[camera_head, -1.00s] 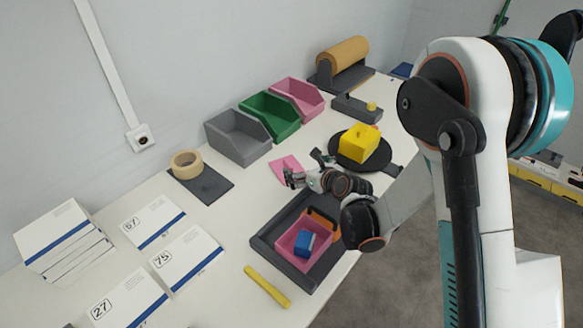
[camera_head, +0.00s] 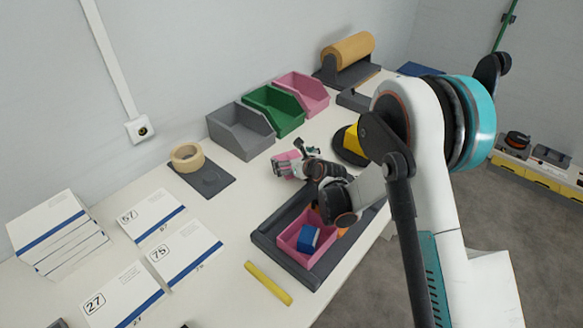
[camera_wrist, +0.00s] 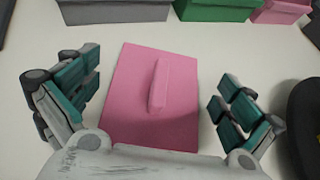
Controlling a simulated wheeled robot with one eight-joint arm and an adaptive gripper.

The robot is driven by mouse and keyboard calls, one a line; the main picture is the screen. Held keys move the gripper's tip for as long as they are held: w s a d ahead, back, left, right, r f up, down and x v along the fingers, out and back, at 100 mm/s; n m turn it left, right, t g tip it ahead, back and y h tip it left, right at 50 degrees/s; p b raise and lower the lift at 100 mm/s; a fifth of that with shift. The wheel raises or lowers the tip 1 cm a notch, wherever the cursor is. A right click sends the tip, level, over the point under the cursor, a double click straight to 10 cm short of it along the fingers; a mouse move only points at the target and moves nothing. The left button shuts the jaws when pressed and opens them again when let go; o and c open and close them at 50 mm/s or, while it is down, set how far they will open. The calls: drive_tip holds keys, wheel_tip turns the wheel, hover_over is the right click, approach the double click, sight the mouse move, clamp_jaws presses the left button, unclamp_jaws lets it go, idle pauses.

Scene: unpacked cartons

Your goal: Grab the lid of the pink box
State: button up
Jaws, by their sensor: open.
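The pink lid (camera_wrist: 128,88) lies flat on the white table, with a raised pink bar handle (camera_wrist: 158,86) on its top. In the head view the lid (camera_head: 287,156) is mostly hidden behind my gripper (camera_head: 291,161). In the wrist view my gripper (camera_wrist: 160,100) is open and empty, with one finger left of the lid and one right of it, and the handle between them. I cannot tell the height of the fingers over the table. The open pink box (camera_head: 303,262) sits in the dark tray and holds a blue block (camera_head: 309,238).
Grey (camera_head: 240,135), green (camera_head: 275,112) and pink (camera_head: 303,94) bins stand behind the lid along the wall. A tape roll (camera_head: 187,157) is at the left. A yellow block (camera_head: 353,143) on a dark round plate is close on the right. The dark tray (camera_head: 268,252) lies in front.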

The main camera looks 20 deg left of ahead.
drive_tip(key=shift+w+a, duration=0.1)
drive_tip(key=shift+w, duration=0.05)
drive_tip(key=shift+c, duration=0.6)
drive_tip(key=c, duration=0.9)
drive_tip(key=shift+o, duration=0.2)
drive_tip(key=shift+r, duration=0.1)
